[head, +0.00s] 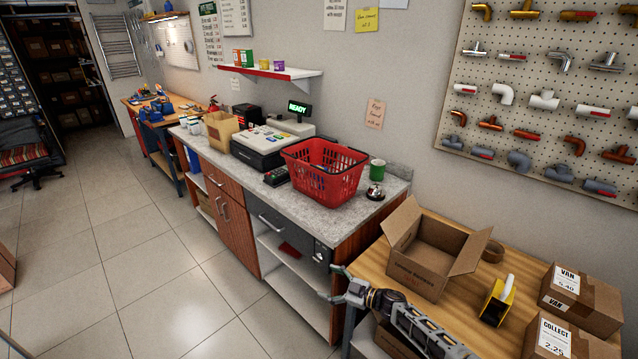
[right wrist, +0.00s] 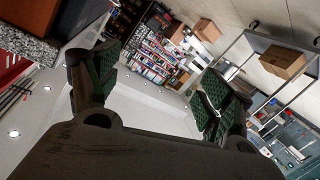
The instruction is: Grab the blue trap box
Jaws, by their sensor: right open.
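I cannot make out a blue trap box for certain. A blue object (head: 194,160) shows at the far left end of the counter, too small to identify. Several small blue items (head: 153,112) lie on the far workbench. A red basket (head: 326,171) stands on the counter (head: 230,170); what is inside is mostly hidden by its walls. My right gripper (head: 334,284) is open and empty, in front of the counter's near end and left of the wooden table. Its spread fingers show in the right wrist view (right wrist: 155,92). My left gripper is not in view.
An open carton (head: 428,262), a yellow tape dispenser (head: 497,301) and closed boxes (head: 580,298) stand on the wooden table (head: 465,312). A register (head: 268,146), green mug (head: 377,170) and bell (head: 375,192) are on the counter.

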